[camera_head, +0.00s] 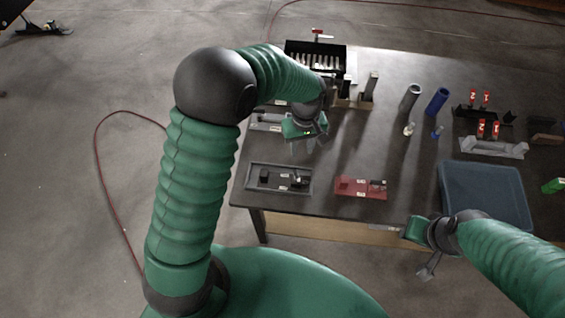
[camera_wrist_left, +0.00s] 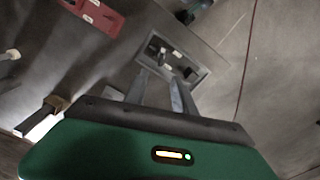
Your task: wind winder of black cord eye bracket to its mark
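A grey tray (camera_head: 251,188) lies on the near left of the table, holding a black block (camera_head: 264,174) and a small black fitting with a light part (camera_head: 297,181). These may be the cord eye bracket and its winder; the mark is too small to make out. The tray also shows in the left wrist view (camera_wrist_left: 200,72), beyond my fingertips. My left gripper (camera_head: 307,148) is above the table behind the tray, its fingers apart and empty (camera_wrist_left: 163,85). My right gripper (camera_head: 388,228) is at the front table edge; its finger gap is unclear.
A red plate (camera_head: 350,187) with a black part lies right of the tray. A blue bin (camera_head: 482,190) is further right. Grey and blue cylinders (camera_head: 437,101), red-tagged parts and a black rack (camera_head: 296,47) stand behind. Bare tabletop lies between tray and red plate.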

